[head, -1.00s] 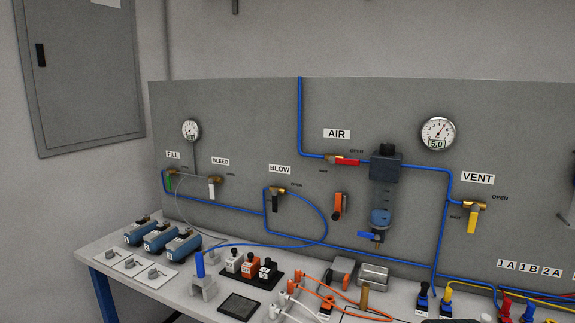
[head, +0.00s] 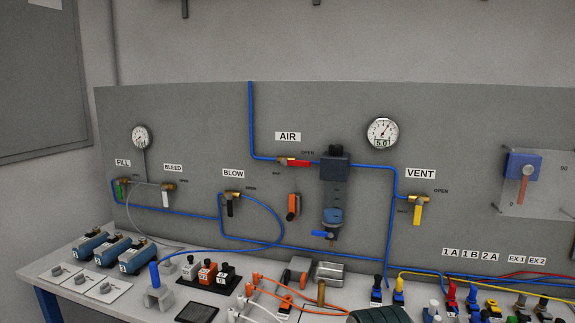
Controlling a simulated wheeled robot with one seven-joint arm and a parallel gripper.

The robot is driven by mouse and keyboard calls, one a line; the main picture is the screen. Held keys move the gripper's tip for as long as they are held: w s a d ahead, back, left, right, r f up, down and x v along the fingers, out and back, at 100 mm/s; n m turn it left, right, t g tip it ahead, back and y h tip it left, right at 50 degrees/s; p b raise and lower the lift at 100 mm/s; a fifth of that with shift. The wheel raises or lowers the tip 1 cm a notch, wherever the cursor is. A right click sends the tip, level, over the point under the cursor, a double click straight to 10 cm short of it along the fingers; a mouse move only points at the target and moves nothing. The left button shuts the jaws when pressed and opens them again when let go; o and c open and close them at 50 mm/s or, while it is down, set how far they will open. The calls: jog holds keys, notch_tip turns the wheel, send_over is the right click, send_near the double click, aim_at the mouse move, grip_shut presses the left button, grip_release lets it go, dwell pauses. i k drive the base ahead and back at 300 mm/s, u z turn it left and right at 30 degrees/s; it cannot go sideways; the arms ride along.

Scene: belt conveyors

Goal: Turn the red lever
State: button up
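The red lever (head: 294,163) is the handle of the brass valve under the AIR label (head: 288,136) on the grey wall panel. It lies nearly level along the blue pipe, pointing right towards the word OPEN. A blue filter unit (head: 335,167) stands just right of it. Nothing covers the lever. My gripper is not in view, so its state does not show.
A blue box with an orange-red pointer (head: 524,187) is at right. The bench below is crowded with hoses and fittings.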

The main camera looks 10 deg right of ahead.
aim_at(284, 162)
jog(key=z, duration=0.05)
jog(key=k, duration=0.55)
jog(key=u, duration=0.8)
jog(key=i, duration=0.85)
jog(key=z, duration=0.55)
jog(key=i, duration=0.5)
jog(key=z, duration=0.6)
